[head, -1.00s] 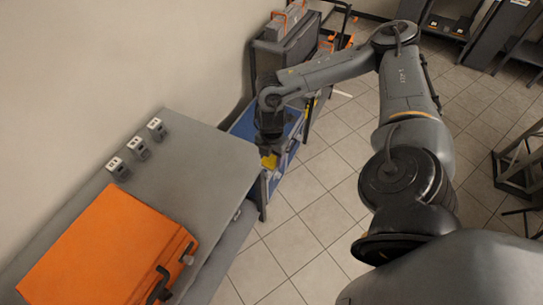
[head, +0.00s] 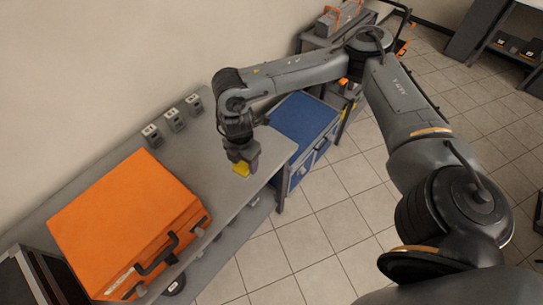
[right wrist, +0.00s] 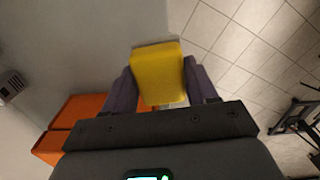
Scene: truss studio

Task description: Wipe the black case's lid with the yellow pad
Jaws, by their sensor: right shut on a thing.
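My right gripper (head: 243,160) is shut on the yellow pad (head: 240,170), above the right end of the grey table. In the right wrist view the yellow pad (right wrist: 158,72) sits between the two purple fingers of the right gripper (right wrist: 160,85), held apart from the orange case. Part of a black case (head: 38,278) with light metal edging shows at the lower left corner of the head view; most of it, with much of its lid, is cut off by the frame. My left gripper is not in view.
A large orange case (head: 128,222) with a dark handle lies on the grey table (head: 190,150), between the black case and my right gripper. Several sockets (head: 173,120) line the wall side. A blue-topped cabinet (head: 305,118) stands beyond the table's right end.

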